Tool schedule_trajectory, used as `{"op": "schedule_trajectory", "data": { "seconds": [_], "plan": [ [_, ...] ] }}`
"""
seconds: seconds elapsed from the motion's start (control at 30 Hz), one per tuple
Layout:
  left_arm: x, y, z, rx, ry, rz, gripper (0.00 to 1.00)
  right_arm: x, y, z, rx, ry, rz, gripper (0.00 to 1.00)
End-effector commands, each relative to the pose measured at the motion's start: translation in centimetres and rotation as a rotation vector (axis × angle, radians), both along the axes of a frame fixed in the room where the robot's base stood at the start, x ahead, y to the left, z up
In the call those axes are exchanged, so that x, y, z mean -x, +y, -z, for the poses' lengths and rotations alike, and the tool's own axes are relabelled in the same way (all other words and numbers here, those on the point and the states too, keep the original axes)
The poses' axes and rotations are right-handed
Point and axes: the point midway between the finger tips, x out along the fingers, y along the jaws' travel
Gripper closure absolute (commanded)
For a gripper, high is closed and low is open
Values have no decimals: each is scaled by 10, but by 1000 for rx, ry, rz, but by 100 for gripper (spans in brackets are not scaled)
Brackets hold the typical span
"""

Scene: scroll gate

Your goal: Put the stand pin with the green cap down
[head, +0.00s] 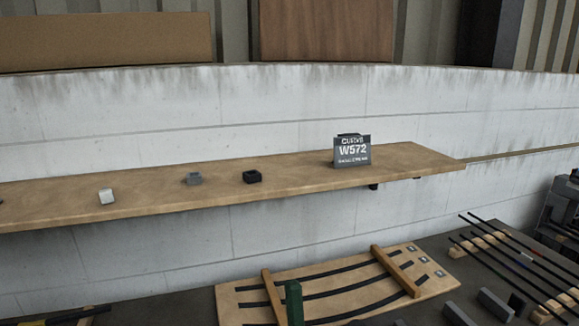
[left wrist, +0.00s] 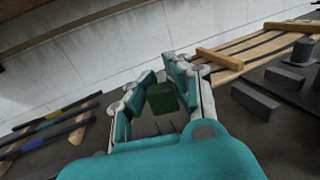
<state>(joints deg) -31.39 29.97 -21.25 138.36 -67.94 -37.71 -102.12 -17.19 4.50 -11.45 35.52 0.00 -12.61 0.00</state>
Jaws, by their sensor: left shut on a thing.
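My left gripper (left wrist: 160,92) is shut on the stand pin's green cap (left wrist: 162,98), a dark green block between its teal finger pads. The rest of the pin is hidden or too dark to make out. In the head view a dark green upright piece (head: 294,302) stands at the bottom edge in front of the slatted board; it looks like the same cap. The gripper itself does not show there. My right gripper is in neither view.
A wooden board with curved dark strips (head: 335,285) lies on the dark surface. Grey blocks (head: 495,304) and a rod rack (head: 480,243) are to its right. A wall shelf (head: 225,183) holds small blocks and a W572 sign (head: 352,152). Coloured rods (left wrist: 50,125) lie at the left in the wrist view.

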Motion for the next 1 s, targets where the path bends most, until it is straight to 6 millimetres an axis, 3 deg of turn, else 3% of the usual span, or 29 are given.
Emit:
{"op": "schedule_trajectory", "data": {
  "seconds": [0.2, 0.57, 0.77, 1.0],
  "plan": [
    [19, -17, 11, -1, -1, 16, 100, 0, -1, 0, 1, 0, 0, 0],
    [21, -20, 12, -3, -5, 23, 100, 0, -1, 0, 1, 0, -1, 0],
    [15, -35, -1, -4, -9, 102, 100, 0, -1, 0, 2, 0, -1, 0],
    [2, -74, -33, -8, -18, 315, 100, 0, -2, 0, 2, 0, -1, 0]
  ]
}}
